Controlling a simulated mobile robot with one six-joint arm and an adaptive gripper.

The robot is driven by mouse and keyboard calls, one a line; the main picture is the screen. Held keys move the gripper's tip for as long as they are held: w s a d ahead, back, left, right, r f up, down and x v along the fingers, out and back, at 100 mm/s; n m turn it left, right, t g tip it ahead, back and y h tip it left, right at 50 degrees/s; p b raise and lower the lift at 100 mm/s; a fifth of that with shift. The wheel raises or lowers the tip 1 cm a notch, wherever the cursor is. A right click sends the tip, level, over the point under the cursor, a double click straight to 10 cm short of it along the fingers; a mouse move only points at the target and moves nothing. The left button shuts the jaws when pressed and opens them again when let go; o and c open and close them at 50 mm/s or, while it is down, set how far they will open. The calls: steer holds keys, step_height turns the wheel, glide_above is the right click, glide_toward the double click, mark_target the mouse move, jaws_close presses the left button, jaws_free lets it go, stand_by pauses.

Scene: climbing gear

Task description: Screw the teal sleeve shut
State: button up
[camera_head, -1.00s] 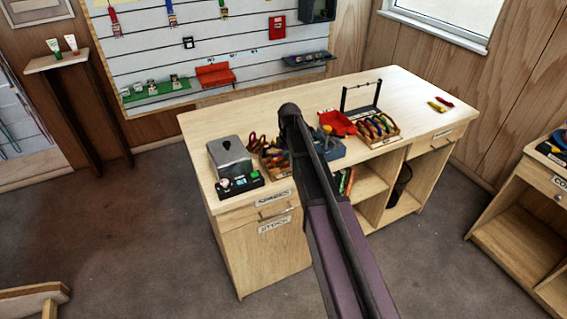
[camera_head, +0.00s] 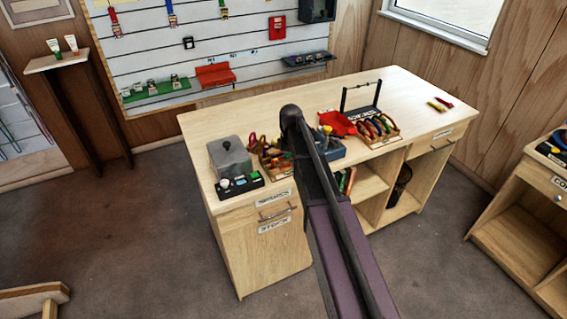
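I cannot make out a teal sleeve in this view. A wooden tray of colourful carabiners (camera_head: 378,130) stands on the workbench (camera_head: 410,95), right of its middle. The pieces in it are too small to tell which has a teal sleeve. A dark rack with a thin crossbar (camera_head: 361,85) stands behind the tray. My own dark and purple arm reaches up over the bench's front edge and covers part of the bench top. My gripper does not show; it is either hidden behind the arm or outside the view.
A grey box (camera_head: 229,156) stands at the bench's left, behind a black block with coloured pieces (camera_head: 240,186). A wooden tool tray (camera_head: 273,160), a blue bin (camera_head: 331,150) and a red tray (camera_head: 337,122) crowd the middle. The bench's right back is mostly clear.

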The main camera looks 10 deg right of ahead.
steer(key=shift+r+p, duration=0.65)
steer(key=shift+r, duration=0.05)
steer(key=shift+w+a, duration=0.2)
steer(key=shift+w, duration=0.5)
step_height(320, 180, up, 10)
steer(key=p, duration=0.9)
steer(key=shift+p, duration=0.4)
steer(key=shift+s+f, duration=0.1)
steer(key=shift+s, duration=0.05)
